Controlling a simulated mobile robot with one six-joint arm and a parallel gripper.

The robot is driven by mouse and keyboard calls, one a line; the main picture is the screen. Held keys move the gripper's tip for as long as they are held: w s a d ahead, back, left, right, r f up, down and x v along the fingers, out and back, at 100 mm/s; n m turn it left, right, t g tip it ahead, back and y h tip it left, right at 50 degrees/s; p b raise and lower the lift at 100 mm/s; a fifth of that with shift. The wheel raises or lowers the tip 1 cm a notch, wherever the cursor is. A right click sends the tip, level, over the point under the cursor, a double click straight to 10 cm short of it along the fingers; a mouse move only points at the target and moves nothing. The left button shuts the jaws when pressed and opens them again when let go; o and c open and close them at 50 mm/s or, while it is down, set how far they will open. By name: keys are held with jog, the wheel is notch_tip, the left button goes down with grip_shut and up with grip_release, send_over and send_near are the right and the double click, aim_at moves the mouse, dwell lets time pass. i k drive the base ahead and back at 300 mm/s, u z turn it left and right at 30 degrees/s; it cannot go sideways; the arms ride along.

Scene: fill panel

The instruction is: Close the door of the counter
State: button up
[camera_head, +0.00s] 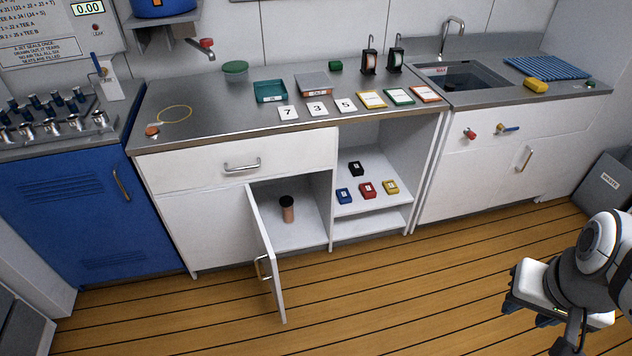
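The white counter door (264,258) stands open in the head view, swung out from the lower cabinet toward the floor. Its metal handle (262,267) is on the left-hand face near the free edge. The open cabinet compartment (294,232) behind it holds a dark-topped brown cylinder (287,209). My gripper (530,311) is at the lower right over the wooden floor, well apart from the door. Its fingers point down and are partly hidden, so I cannot tell whether they are open.
The wooden floor (400,290) between my gripper and the door is clear. Open shelves (370,205) beside the compartment hold several small coloured blocks. A blue cabinet (90,215) stands at the left. A grey waste bin (603,185) stands at the right.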

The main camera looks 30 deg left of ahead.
aim_at(267, 255)
jog(key=z, duration=0.05)
jog(key=k, duration=0.95)
jog(key=u, duration=1.45)
jog(key=i, duration=1.5)
jog(key=z, duration=0.55)
